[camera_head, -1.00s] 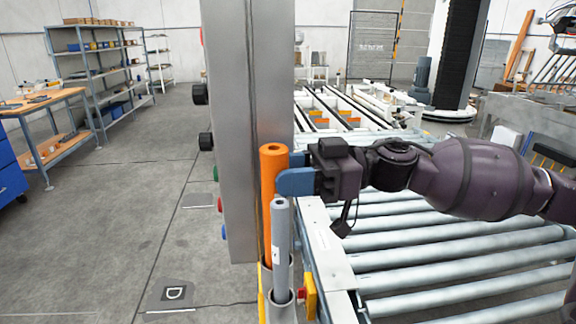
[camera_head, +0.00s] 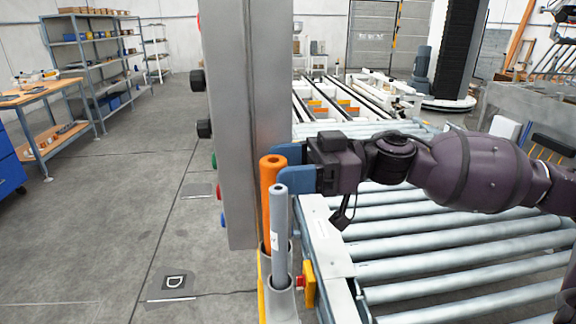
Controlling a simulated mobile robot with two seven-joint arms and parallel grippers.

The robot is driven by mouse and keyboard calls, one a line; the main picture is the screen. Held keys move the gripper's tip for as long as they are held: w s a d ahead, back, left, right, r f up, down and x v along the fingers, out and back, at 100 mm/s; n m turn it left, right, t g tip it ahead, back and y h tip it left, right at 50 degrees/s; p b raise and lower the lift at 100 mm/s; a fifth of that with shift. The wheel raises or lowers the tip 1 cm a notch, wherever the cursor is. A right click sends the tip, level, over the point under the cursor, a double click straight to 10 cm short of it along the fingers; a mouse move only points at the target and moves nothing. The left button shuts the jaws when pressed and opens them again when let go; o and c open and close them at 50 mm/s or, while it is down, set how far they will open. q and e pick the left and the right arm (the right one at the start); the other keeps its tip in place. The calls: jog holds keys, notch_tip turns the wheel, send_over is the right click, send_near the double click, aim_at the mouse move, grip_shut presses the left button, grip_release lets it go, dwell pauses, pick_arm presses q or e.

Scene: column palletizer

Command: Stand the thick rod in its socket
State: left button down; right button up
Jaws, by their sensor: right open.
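The thick orange rod (camera_head: 268,190) stands upright just behind the thinner grey rod (camera_head: 279,235). Its lower end goes down into a holder behind the grey rod's cup (camera_head: 281,303); the orange rod's own socket is mostly hidden. The grey rod stands upright in its cup. My right gripper (camera_head: 290,168) reaches in from the right at the orange rod's upper end. Its two blue fingers are spread apart beside the rod's top. I cannot tell whether a finger still touches the rod. My left gripper is not in view.
A tall grey metal column (camera_head: 245,120) rises close behind the rods. A roller conveyor (camera_head: 450,245) lies below and right of my right arm. A yellow box with a red button (camera_head: 308,284) sits beside the sockets. Open floor (camera_head: 110,220) lies to the left.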

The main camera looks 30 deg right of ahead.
jog(key=shift+w+d+r, duration=0.1)
jog(key=shift+w+d, duration=0.05)
jog(key=shift+d, duration=0.1)
jog(key=p+v, duration=0.3)
jog(key=v, duration=0.7)
jog(key=shift+s+d, duration=0.2)
jog(key=shift+s, duration=0.05)
dwell(0.3)
dwell(0.5)
